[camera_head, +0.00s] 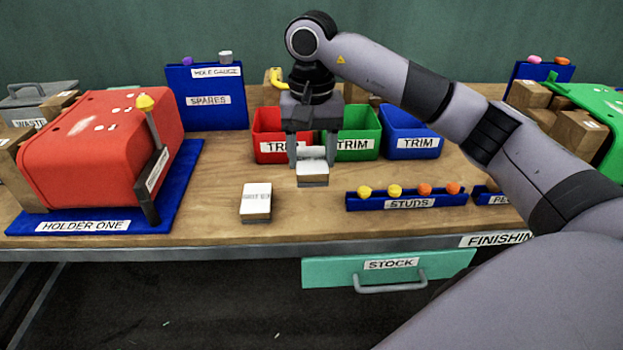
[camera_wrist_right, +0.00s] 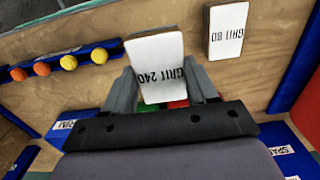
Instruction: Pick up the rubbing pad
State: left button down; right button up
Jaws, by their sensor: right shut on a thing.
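The rubbing pad held in my right gripper (camera_head: 312,158) is a small block with a white top and a brown lower part (camera_head: 313,180). In the right wrist view the pad (camera_wrist_right: 156,47) shows the label GRIT 240, upside down. The fingers are shut on its two sides, and it appears to be held above the bench. A second, similar pad (camera_head: 256,200), labelled GRIT 80 in the right wrist view (camera_wrist_right: 228,30), lies flat on the bench, apart from the gripper. My left gripper is not in view.
Red (camera_head: 268,122), green (camera_head: 360,147) and blue (camera_head: 410,125) TRIM bins stand behind the gripper. A blue STUDS rack (camera_head: 405,203) with several coloured studs is to the right. A red press on the HOLDER ONE base (camera_head: 185,170) stands left. Bare bench lies around the GRIT 80 pad.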

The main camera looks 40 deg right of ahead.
aim_at(311, 159)
notch_tip(311, 159, up, 12)
jog(key=p, duration=0.2)
jog(key=shift+f, duration=0.15)
jog(key=o, duration=0.4)
jog(key=c, duration=0.3)
